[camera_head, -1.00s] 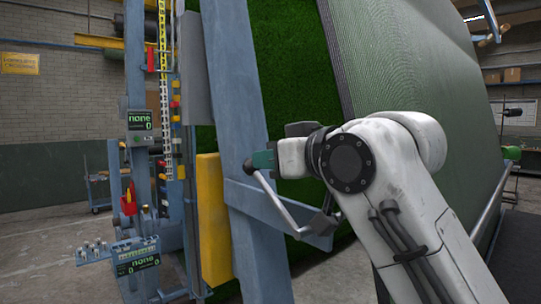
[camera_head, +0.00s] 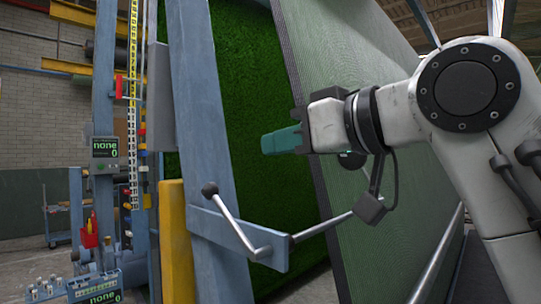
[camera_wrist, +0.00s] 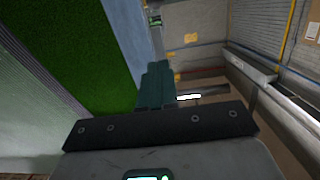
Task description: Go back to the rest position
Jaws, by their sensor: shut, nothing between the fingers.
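My gripper (camera_head: 281,141) shows in the head view right of the blue upright post, in front of the green turf and the grey-green sheet. Its teal fingers point left, are together and hold nothing. In the wrist view the fingers (camera_wrist: 156,85) stand closed at the middle, past the dark crossbar. A bent metal crank handle with a black knob (camera_head: 210,189) sits on the blue bracket (camera_head: 237,237) below and left of my gripper, apart from it.
A blue post (camera_head: 205,120) and a yellow panel (camera_head: 175,240) stand left of my arm. The turf (camera_head: 240,80) hangs behind. The sheet (camera_head: 345,90) slopes behind my gripper. Display boxes (camera_head: 105,150) stand at the left. A wall and shelf edge (camera_wrist: 250,65) show in the wrist view.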

